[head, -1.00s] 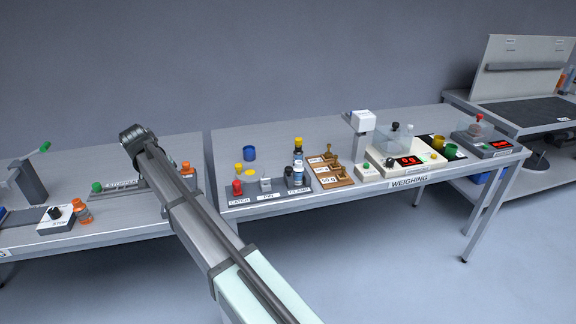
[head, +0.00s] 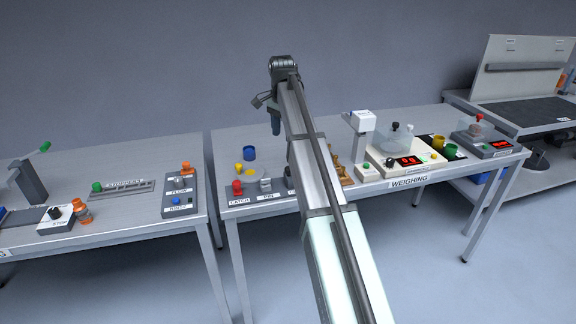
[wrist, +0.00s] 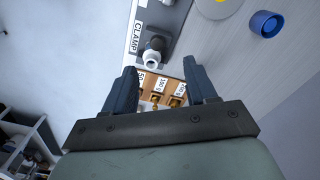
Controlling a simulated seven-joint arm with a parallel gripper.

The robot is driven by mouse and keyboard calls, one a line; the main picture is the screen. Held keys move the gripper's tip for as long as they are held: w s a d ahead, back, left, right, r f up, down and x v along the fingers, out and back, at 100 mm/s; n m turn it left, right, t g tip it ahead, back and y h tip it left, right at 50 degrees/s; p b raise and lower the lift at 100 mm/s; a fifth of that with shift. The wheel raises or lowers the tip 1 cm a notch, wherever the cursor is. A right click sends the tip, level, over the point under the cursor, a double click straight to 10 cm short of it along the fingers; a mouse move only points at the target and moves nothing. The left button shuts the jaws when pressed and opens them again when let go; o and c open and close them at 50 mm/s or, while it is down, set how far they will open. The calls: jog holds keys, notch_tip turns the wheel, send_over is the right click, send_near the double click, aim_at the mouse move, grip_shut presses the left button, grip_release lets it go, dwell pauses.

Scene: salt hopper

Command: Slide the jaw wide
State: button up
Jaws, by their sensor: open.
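The clamp (wrist: 153,50), a dark grey fixture beside a "CLAMP" label, is at the upper middle of the wrist view. A white round-topped piece shows at it; I cannot make out its jaw or how wide it stands. In the head view my arm hides most of the clamp. My gripper (wrist: 161,74) is open, with nothing between its two dark fingers, which point toward the wooden weight tray (wrist: 178,68) just beside the clamp. In the head view my gripper (head: 275,128) hangs above the back of the middle bench.
The red-topped catch (head: 237,188) and the pin fixture (head: 265,185) stand left of the clamp. A blue cup (head: 249,153) stands behind them. The scale (head: 385,160) is to the right. The bench's back left is clear.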

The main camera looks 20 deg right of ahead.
aim_at(287, 168)
jog(key=f, duration=0.4)
jog(key=d+f, duration=0.1)
jog(key=f, duration=0.8)
jog(key=shift+s+d+f, duration=0.1)
jog(key=shift+d+f, duration=0.05)
jog(key=shift+d, duration=0.15)
jog(key=shift+c, duration=0.2)
grip_shut()
jog(key=shift+a, duration=0.1)
